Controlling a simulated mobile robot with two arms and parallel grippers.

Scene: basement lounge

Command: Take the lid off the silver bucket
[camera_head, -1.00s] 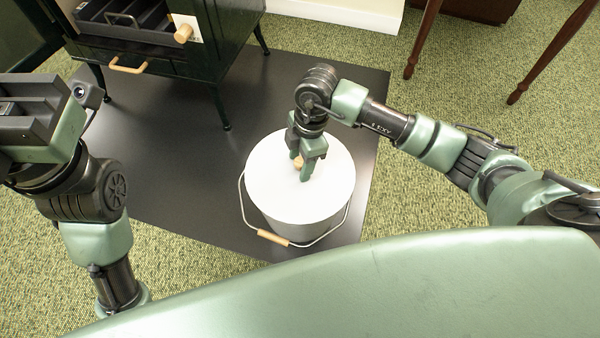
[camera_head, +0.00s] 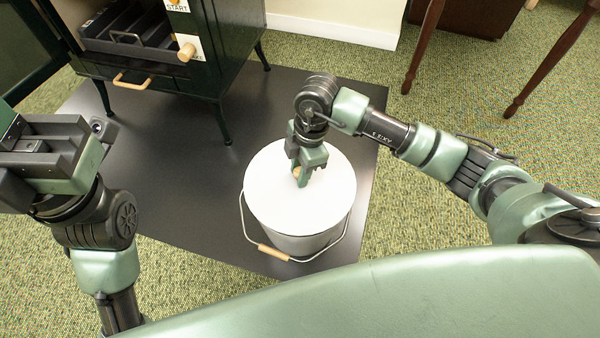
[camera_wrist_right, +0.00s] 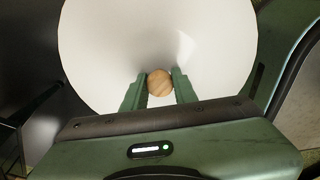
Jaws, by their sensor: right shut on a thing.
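The silver bucket (camera_head: 297,245) stands on a dark floor mat, its wire handle with a wooden grip (camera_head: 273,252) hanging down at the front. Its round white lid (camera_head: 318,212) covers the bucket's opening from above and seems raised slightly, with shade under its front edge. My right gripper (camera_head: 301,178) points down over the lid, shut on the wooden knob (camera_wrist_right: 160,82) at its centre. The right wrist view shows the knob between both fingers. My left gripper (camera_head: 50,150) is at the left, away from the bucket; its fingers are not clear.
A dark green stove (camera_head: 232,50) on thin legs stands behind the bucket, with an open tray (camera_head: 125,35) at its upper left. The dark mat (camera_head: 180,170) is bare left of the bucket. Wooden furniture legs (camera_head: 425,45) stand at the back right.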

